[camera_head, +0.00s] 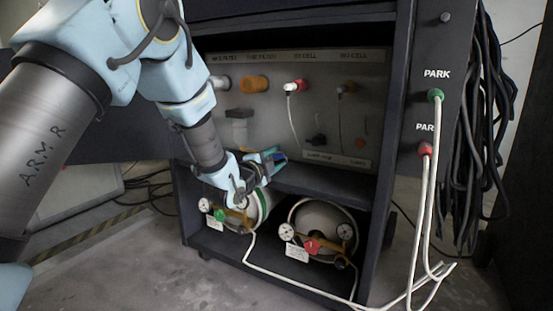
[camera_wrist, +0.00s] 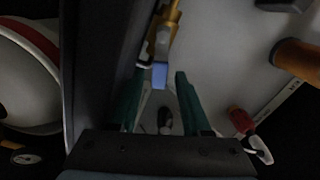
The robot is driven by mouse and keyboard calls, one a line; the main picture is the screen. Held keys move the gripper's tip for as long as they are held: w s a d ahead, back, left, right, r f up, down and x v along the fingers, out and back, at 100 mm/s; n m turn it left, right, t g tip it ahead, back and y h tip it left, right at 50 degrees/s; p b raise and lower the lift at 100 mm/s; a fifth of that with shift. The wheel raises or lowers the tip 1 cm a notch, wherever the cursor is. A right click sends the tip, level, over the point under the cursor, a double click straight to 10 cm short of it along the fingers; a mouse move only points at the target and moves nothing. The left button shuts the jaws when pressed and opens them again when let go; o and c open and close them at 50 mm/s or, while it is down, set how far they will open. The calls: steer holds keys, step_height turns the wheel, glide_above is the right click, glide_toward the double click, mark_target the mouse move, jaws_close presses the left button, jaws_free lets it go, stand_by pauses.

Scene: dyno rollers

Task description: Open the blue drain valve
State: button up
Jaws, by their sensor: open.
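The blue drain valve handle (camera_wrist: 160,75) shows in the wrist view as a small blue block at the end of a brass and grey fitting (camera_wrist: 165,35). My gripper (camera_wrist: 162,84) is open, with one teal finger on each side of the blue handle and a visible gap to the right finger. I cannot tell whether the left finger touches it. In the head view my gripper (camera_head: 269,157) is at the lower left of the cabinet's panel, just above the shelf. There the arm and fingers largely hide the valve.
Below the shelf (camera_head: 310,184) lie two gas cylinders with gauges, one with a green knob (camera_head: 221,215) and one with a red knob (camera_head: 311,247). Orange (camera_head: 253,84) and red (camera_head: 300,85) fittings sit on the panel. White hoses (camera_head: 420,230) hang at the right.

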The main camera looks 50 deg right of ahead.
stand_by(0.3)
